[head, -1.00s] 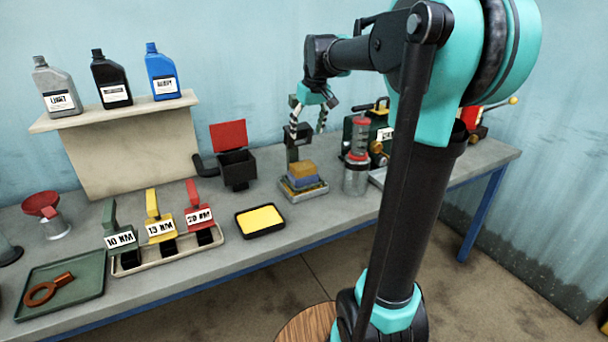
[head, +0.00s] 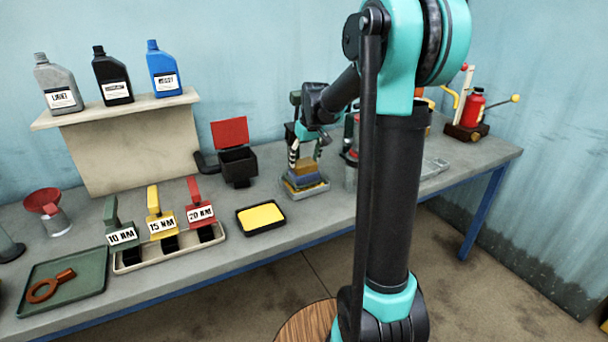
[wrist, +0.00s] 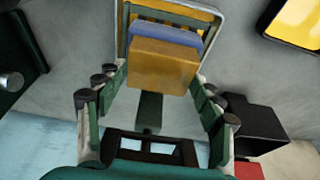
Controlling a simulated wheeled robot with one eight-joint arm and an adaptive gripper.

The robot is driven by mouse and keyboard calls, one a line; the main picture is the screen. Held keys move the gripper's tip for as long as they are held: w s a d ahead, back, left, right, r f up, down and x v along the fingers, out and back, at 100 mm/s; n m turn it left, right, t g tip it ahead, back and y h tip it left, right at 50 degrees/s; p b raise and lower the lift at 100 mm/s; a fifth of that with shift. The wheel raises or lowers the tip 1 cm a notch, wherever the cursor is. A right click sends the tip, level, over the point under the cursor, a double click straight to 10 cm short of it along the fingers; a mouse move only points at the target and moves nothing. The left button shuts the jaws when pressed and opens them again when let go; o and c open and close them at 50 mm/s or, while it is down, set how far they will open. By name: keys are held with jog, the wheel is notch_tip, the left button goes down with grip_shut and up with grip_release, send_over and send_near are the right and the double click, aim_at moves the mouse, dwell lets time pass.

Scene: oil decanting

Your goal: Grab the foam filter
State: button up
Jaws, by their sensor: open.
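A stack of foam-like blocks sits in a small grey tray (head: 306,194). Its top block (head: 304,166) is tan-orange, with a blue-grey block (head: 308,175) below it and a yellowish layer underneath. I cannot tell for sure which piece is the foam filter. In the wrist view the tan-orange block (wrist: 163,66) lies between the fingertips, with the blue-grey block (wrist: 165,33) beyond. My gripper (head: 304,158) is open just above the stack, one finger on either side of the top block. In the wrist view my gripper (wrist: 158,82) shows gaps beside the block.
A black bin with a red lid (head: 238,166) stands left of the stack. A black frame with a yellow panel (head: 261,217) lies in front-left. A clear container (head: 350,172) is close on the right, partly hidden by my arm.

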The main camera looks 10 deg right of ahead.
jog(key=shift+w+f, duration=0.1)
jog(key=shift+f, duration=0.3)
jog(key=shift+r, duration=0.1)
jog(key=c, duration=1.5)
